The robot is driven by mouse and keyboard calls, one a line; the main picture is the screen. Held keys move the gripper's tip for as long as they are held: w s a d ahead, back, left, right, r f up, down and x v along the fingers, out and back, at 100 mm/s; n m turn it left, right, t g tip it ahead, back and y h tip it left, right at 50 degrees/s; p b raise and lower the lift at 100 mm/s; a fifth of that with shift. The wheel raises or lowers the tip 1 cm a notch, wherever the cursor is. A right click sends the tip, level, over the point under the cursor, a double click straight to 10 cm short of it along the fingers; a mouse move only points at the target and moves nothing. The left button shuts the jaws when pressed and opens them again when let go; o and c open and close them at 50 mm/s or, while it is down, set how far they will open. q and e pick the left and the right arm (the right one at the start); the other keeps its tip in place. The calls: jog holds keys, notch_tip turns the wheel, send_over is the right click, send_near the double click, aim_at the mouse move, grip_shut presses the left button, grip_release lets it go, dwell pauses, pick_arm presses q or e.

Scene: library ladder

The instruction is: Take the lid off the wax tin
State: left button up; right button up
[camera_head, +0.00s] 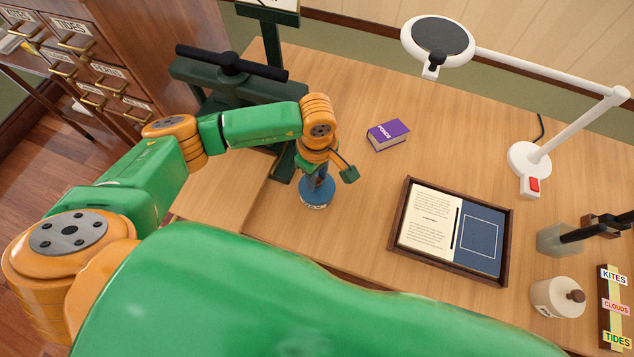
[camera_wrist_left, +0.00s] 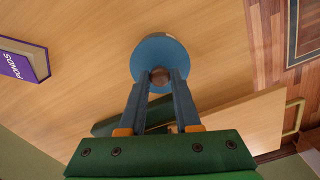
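The wax tin (camera_head: 313,206) is a round blue tin with a white label, upright on the desk. Its blue lid (camera_wrist_left: 160,48) has a small brown knob (camera_wrist_left: 160,76) on top, seen from above in the left wrist view. My left gripper (camera_head: 318,182) points down over the tin; in the left wrist view its two blue-grey fingers (camera_wrist_left: 160,80) stand on either side of the knob and appear closed against it. The lid appears seated on the tin. In the head view, the fingers and wrist hide most of the knob. My right gripper is not in view.
A purple book (camera_head: 388,134) lies behind and right of the tin. A framed tray (camera_head: 400,245) lies to its right. A white lamp (camera_head: 529,160), a lidded pot (camera_head: 557,298) and a grey jar (camera_head: 557,240) stand farther right. A dark green press (camera_head: 230,75) stands behind my left arm.

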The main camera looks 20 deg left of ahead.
pick_arm(q)
grip_shut()
jog(key=shift+w, duration=0.1)
